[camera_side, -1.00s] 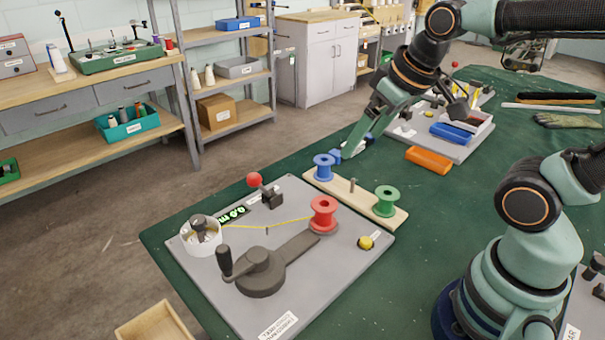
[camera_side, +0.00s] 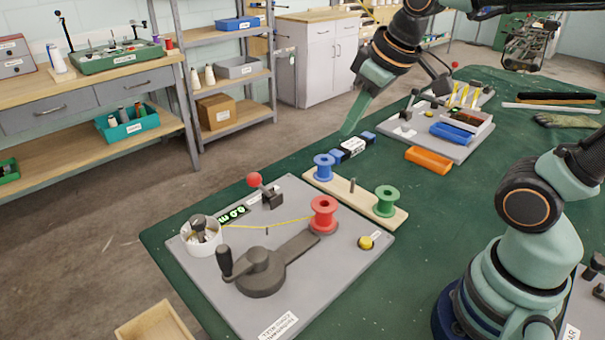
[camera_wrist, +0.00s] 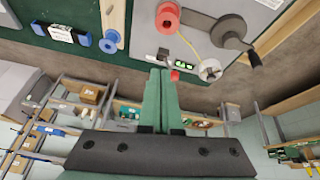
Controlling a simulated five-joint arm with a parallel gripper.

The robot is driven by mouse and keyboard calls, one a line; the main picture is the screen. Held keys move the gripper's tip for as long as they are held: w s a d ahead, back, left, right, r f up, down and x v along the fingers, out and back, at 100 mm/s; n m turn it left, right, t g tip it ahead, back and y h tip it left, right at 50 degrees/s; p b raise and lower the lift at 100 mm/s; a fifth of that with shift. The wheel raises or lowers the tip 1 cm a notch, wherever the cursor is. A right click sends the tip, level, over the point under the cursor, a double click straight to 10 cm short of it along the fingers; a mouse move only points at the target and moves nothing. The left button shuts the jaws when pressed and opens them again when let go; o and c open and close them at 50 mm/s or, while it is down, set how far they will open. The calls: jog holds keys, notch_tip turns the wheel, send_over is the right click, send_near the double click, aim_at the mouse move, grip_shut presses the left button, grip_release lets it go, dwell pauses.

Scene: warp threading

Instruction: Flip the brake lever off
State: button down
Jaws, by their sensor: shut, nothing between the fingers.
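The lever with a red ball knob (camera_side: 254,180) stands on a dark base at the back edge of the grey board (camera_side: 215,285), leaning left beside a green-lit display (camera_side: 232,214). My gripper (camera_side: 346,133) is shut and empty, in the air behind the blue spool and well to the right of the lever.
The board also carries a red spool (camera_side: 323,214) with yellow thread, a black crank (camera_side: 259,271), a white cup (camera_side: 202,243) and a yellow button (camera_side: 366,242). A wooden rack (camera_side: 341,193) holds blue and green spools. A blue-ended black block (camera_side: 352,148) lies behind it.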

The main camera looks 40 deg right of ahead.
jog(key=w+a+r+n+g, duration=0.1)
jog(key=w+a+n, duration=0.25)
jog(key=w, duration=0.35)
jog(key=n+g, duration=0.2)
jog(key=n, duration=0.5)
send_over(263, 189)
jog(key=s+a, duration=0.2)
jog(key=a, duration=0.3)
notch_tip(263, 189, down, 4)
jog(key=w+a+f+n+g, duration=0.1)
jog(key=w+a+f+n, duration=0.2)
jog(key=f, duration=0.1)
jog(key=shift+a+f, duration=0.3)
jog(key=shift+f, duration=0.05)
jog(key=shift+f, duration=0.1)
jog(key=d+f, duration=0.3)
jog(key=f, duration=0.5)
jog(key=shift+d+f, duration=0.2)
jog(key=shift+d, duration=0.2)
